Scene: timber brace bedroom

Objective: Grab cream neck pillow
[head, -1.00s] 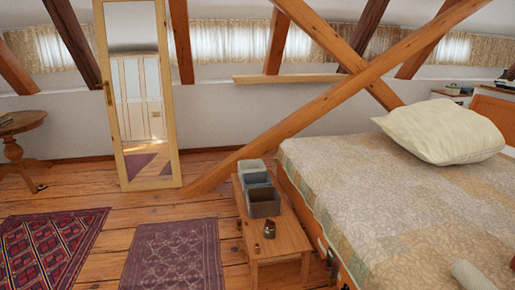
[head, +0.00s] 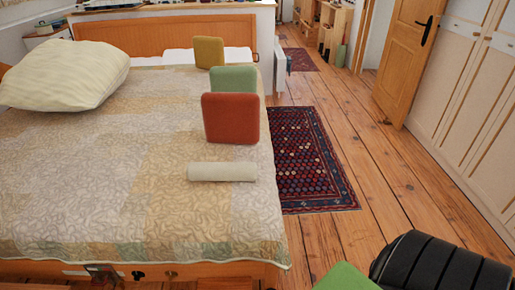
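A cream roll-shaped neck pillow (head: 222,172) lies on its side across the bed, near the right edge of the mattress. It lies in front of a red-orange cushion (head: 230,118), with a small patch of cover between them. A much larger cream pillow (head: 64,75) rests at the left of the bed. Neither of my grippers shows in the head view, so their state and distance to the neck pillow are hidden.
The bed (head: 95,180) fills the left half. Green (head: 233,79) and mustard (head: 208,52) cushions stand behind the red-orange one. A patterned rug (head: 308,160) and open plank floor lie right of the bed. A black ribbed object (head: 440,266) and a green one (head: 345,277) occupy the lower right.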

